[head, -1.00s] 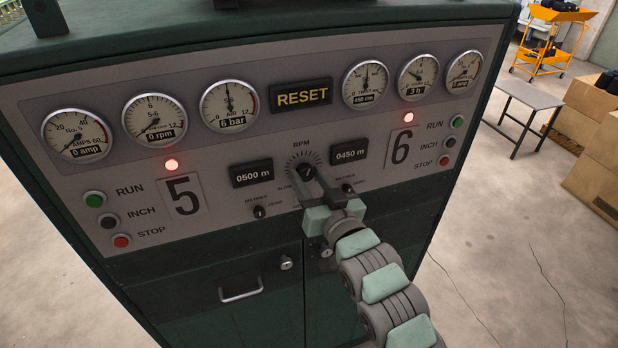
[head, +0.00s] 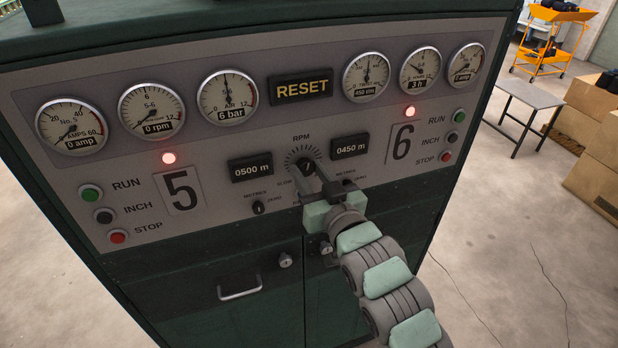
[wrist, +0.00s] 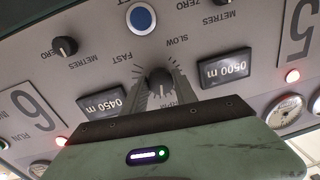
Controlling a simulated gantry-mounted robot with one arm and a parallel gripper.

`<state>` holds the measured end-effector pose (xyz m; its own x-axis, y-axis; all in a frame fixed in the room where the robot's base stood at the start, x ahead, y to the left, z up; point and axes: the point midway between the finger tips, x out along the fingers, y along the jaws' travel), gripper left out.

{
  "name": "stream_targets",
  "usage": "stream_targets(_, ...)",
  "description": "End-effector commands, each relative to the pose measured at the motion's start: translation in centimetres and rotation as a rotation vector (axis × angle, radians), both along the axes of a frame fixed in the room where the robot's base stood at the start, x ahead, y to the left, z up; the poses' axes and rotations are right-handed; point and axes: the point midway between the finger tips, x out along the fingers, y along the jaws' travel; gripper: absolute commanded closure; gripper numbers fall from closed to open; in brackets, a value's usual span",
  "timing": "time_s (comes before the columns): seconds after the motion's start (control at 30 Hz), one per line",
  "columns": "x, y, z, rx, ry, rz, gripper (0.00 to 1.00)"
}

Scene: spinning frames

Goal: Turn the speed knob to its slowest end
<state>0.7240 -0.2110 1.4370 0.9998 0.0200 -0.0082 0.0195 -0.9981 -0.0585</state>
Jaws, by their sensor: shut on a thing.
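The speed knob (head: 308,168) is a small dark knob under the RPM label, in the middle of the control panel, inside a dial of tick marks. In the wrist view the knob (wrist: 159,82) shows upside down, with SLOW to its upper right and FAST to its upper left. My gripper (head: 314,177) reaches up to it from below right, and its two grey fingers are shut on the knob's sides. The fingers also show in the wrist view (wrist: 161,88). The knob's exact pointing direction is hard to tell.
Small METRES knobs (head: 258,207) sit on both sides below the dial. Display boxes (head: 250,167) flank it, with a RESET sign (head: 302,88) and gauges above. A blue button (wrist: 141,18) shows below the dial. Run, inch and stop buttons line the panel's sides.

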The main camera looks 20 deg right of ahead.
Motion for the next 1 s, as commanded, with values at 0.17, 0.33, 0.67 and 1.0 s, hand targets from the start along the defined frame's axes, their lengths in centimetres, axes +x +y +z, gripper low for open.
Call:
stream_targets(0.17, -0.01, 0.01, -0.42, -0.139, 0.001, 0.0, 1.0)
stream_targets(0.33, -0.02, -0.03, -0.49, -0.296, 0.012, -0.001, 1.0)
stream_targets(0.67, -0.02, -0.04, -0.21, -0.611, 0.028, -0.001, 1.0)
stream_targets(1.0, 0.0, 0.01, -0.03, -0.932, 0.047, -0.001, 1.0)
